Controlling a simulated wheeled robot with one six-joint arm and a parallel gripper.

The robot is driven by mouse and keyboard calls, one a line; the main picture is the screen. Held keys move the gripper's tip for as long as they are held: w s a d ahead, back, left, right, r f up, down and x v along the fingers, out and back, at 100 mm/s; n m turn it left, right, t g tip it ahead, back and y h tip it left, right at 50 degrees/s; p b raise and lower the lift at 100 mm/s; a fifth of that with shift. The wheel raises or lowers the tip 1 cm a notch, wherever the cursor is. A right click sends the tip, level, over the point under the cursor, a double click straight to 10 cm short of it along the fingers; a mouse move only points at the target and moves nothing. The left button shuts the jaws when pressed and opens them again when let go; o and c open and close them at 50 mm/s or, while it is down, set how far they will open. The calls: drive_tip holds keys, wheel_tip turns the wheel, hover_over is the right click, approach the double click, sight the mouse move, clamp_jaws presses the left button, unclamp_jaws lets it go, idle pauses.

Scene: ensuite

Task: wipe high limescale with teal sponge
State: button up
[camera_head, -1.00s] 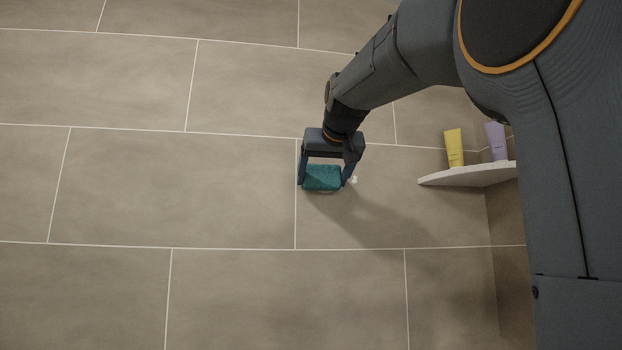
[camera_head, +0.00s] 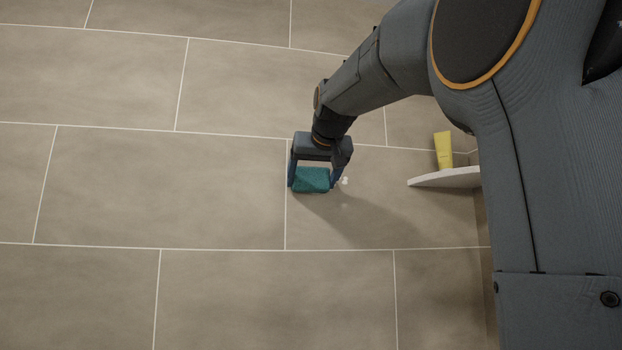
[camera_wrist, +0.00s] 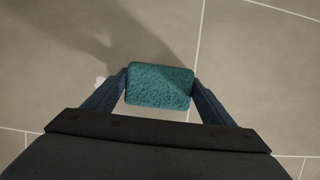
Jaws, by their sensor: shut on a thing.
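My gripper (camera_head: 313,178) is shut on the teal sponge (camera_head: 311,181), with one finger on each side of it. The sponge is at the tiled wall, but I cannot tell whether it touches the tile. It also shows between the fingers in the wrist view (camera_wrist: 160,85). A small whitish limescale patch (camera_head: 344,181) shows on the tile just right of the gripper in the head view. In the wrist view a pale bit of it (camera_wrist: 100,82) shows beside the left finger. Any limescale behind the sponge is hidden.
A pale corner shelf (camera_head: 443,179) stands right of the gripper with a yellow tube (camera_head: 443,150) on it. My arm covers the shelf's right end. The tiled wall left of and below the gripper is clear.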

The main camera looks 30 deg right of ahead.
sight(327, 179)
drive_tip(key=shift+w, duration=0.2)
drive_tip(key=shift+d, duration=0.1)
drive_tip(key=shift+s+d, duration=0.35)
drive_tip(key=shift+d, duration=0.55)
drive_tip(key=shift+s+d, duration=0.3)
drive_tip(key=shift+d, duration=0.55)
drive_tip(key=shift+s+d+p, duration=0.2)
drive_tip(key=shift+d+p, duration=0.05)
drive_tip(key=shift+d, duration=0.65)
drive_tip(key=shift+s+d+p, duration=0.2)
drive_tip(key=shift+d, duration=0.7)
drive_tip(key=shift+s+d, duration=0.3)
drive_tip(key=shift+d, duration=0.65)
drive_tip(key=shift+s+d, duration=0.25)
drive_tip(key=shift+d, duration=0.7)
drive_tip(key=shift+w+a+b, duration=0.1)
drive_tip(key=shift+w+a, duration=0.45)
drive_tip(key=shift+a, duration=1.3)
drive_tip(key=shift+w+a+b, duration=0.1)
drive_tip(key=shift+w+a, duration=0.45)
drive_tip(key=shift+a, duration=1.3)
drive_tip(key=shift+w+a+b, duration=0.1)
drive_tip(key=shift+w+a, duration=0.45)
drive_tip(key=shift+a, duration=1.3)
